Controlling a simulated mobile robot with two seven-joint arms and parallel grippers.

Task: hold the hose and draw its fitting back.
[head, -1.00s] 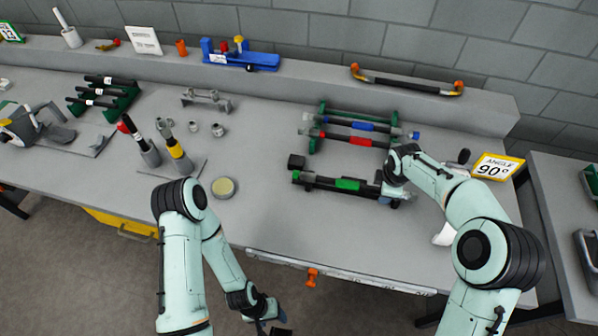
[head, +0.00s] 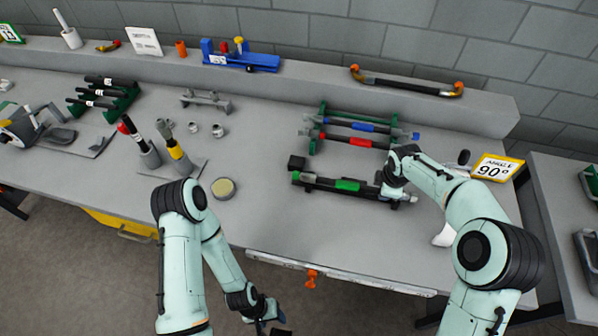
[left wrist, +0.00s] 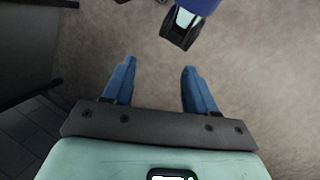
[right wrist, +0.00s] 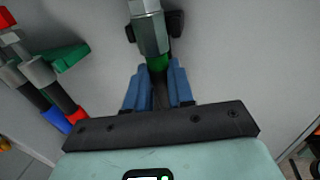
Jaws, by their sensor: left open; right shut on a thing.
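The hose (head: 325,184), black with a green band, lies along a dark holder at the front right of the table. My right gripper (head: 388,188) is at the hose's right end. In the right wrist view its blue fingers (right wrist: 158,90) are shut on the black hose, just below a green ring. A silver hex fitting (right wrist: 148,30) sits beyond that ring. In the head view the gripper hides much of this end. My left gripper (left wrist: 152,88) is open and empty over the floor, in front of the table; its arm (head: 240,295) hangs low in the head view.
Behind the hose, a green rack (head: 319,125) holds hoses with red and blue bands. A yellow-edged angle sign (head: 496,167) stands at the right. A round tin (head: 223,188) is left of the hose. The table between them is clear.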

